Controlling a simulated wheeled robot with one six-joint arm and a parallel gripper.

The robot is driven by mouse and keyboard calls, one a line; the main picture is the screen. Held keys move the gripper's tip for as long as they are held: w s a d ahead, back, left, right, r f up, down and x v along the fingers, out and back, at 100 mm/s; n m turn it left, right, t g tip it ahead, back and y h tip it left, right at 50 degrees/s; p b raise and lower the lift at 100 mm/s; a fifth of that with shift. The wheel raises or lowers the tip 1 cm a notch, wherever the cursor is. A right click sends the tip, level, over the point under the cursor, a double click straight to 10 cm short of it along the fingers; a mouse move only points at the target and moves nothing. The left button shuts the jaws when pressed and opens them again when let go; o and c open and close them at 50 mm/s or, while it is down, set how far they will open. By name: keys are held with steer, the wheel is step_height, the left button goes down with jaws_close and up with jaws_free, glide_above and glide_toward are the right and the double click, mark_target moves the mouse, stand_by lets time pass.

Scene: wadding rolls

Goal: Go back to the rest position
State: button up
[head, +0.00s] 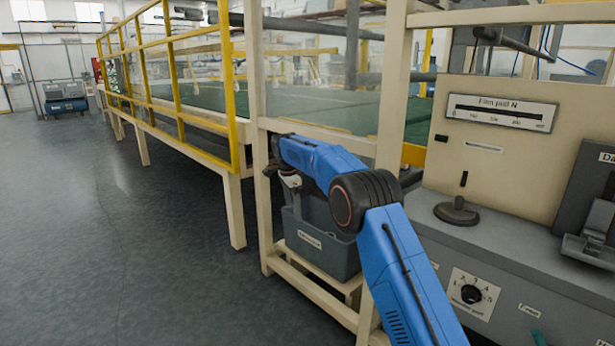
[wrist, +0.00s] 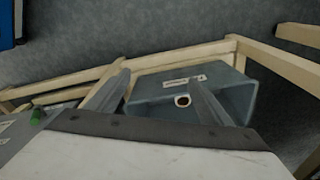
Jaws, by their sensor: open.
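My blue arm reaches forward from the lower right in the head view, bent at the elbow. My gripper (head: 290,182) hangs down at its end, above a grey bin (head: 320,246). In the wrist view my gripper (wrist: 160,78) has its two fingers spread apart, with nothing held between them. The grey bin (wrist: 150,92) lies beyond the fingers, with a pale label on it. Most of the bin's inside is hidden.
A cream frame (head: 265,220) stands around the bin. A machine panel with a gauge (head: 502,112) and a dial (head: 471,294) is at the right. A yellow railing (head: 180,95) runs along the green conveyor bed. The dark floor (head: 110,220) at the left is clear.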

steer(key=s+d+r+n, duration=0.3)
steer(key=s+d+r, duration=0.8)
steer(key=d+r, duration=0.15)
steer(key=s+d+r+n+t, duration=0.1)
steer(key=s+d+r, duration=0.1)
steer(key=s+d, duration=0.3)
steer(key=s+d+r+n+y, duration=0.1)
steer(key=s+d+r+n, duration=0.15)
steer(key=s, duration=0.45)
steer(key=s+d+r+t, duration=0.1)
steer(key=s+d+r, duration=0.25)
steer(key=s, duration=0.25)
steer(key=s+d+f+n, duration=0.2)
steer(key=s+d, duration=0.1)
steer(key=s, duration=0.6)
steer(key=s+d+f+n, duration=0.15)
steer(key=s+d, duration=0.25)
steer(key=s, duration=0.5)
steer(key=s+d+f+n+t, duration=0.1)
steer(key=s+f, duration=0.4)
steer(key=s, duration=0.4)
steer(key=s+d+f+n+t, duration=0.1)
steer(key=s+d+f+n, duration=0.1)
steer(key=s+f, duration=0.4)
steer(key=s, duration=0.3)
steer(key=shift+s+d+n, duration=0.3)
steer(key=shift+s, duration=0.05)
steer(key=shift+c, duration=0.7)
